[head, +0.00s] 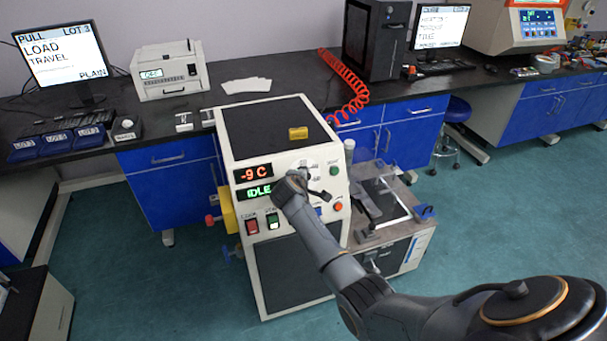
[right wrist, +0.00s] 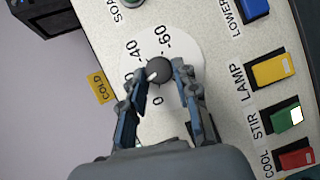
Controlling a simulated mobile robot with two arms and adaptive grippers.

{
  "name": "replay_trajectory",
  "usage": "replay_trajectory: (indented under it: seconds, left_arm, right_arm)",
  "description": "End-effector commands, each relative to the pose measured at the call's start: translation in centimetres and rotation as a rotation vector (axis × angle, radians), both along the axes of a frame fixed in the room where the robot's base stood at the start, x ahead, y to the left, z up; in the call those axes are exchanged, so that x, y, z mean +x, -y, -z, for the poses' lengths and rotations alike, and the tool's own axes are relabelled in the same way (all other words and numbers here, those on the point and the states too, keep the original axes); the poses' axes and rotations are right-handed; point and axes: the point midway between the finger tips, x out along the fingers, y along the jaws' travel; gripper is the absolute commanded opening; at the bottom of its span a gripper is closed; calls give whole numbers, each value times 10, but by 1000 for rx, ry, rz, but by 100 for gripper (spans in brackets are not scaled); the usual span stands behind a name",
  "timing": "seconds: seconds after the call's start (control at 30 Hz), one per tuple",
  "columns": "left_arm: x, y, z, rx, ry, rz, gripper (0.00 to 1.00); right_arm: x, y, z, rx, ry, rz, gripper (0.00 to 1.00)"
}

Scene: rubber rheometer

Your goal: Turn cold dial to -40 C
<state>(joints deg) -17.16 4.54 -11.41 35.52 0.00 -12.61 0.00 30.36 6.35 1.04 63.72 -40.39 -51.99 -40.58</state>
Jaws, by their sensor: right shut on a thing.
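The cold dial (right wrist: 158,69) is a dark round knob on a white scale disc marked 0, -40 and -60, with one mark partly covered. A small white mark on the knob points to the lower left in the right wrist view, short of -40. My right gripper (right wrist: 162,72) is shut on the knob, one finger on each side. In the head view my right gripper (head: 292,187) is at the front panel and hides the dial. The red display (head: 254,173) reads -9 C, and the green display (head: 258,192) reads IDLE. My left gripper is not in view.
A yellow COLD tag (right wrist: 101,88) sits beside the panel. LAMP (right wrist: 273,70), STIR (right wrist: 286,118) and COOL (right wrist: 296,158) buttons lie right of my fingers, with a blue LOWER button (right wrist: 256,8) above. A side table (head: 375,232) adjoins the machine.

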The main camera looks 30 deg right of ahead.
Motion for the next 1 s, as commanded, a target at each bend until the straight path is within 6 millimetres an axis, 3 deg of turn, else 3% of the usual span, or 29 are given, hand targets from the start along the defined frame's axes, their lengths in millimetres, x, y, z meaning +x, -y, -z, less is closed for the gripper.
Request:
replay_trajectory:
  seconds: [0.5, 1.0]
  left_arm:
    - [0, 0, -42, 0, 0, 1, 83]
    - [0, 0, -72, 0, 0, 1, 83]
  right_arm:
    - [1, 4, -8, 427, 98, 226, 0]
    - [1, 9, -9, 831, 195, 441, 0]
